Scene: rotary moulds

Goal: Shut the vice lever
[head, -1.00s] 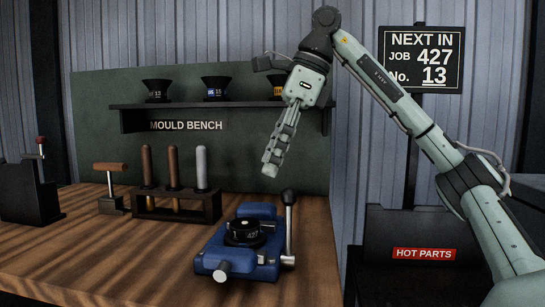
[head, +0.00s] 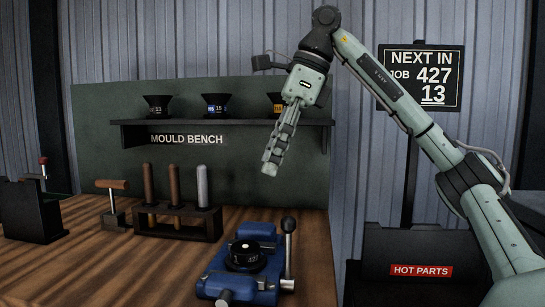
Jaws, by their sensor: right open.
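The blue vice (head: 213,284) stands at the front right of the wooden bench, holding a round black mould (head: 245,257) marked 427. The vice lever (head: 288,254) is a metal rod with a black knob, standing nearly upright at the vice's right side. My right gripper (head: 270,165) hangs above and behind the vice in the picture, fingers pointing down. It is apart from the lever and holds nothing. It is seen edge-on, so the gap between its fingers is hard to see. My left gripper is out of view.
A black rack (head: 178,227) holds several handled tools left of the vice. A wooden-handled stamp (head: 113,205) and a black box with a red-knobbed lever (head: 35,212) stand further left. A shelf (head: 225,123) holds black funnels. A HOT PARTS bin (head: 420,245) stands at right.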

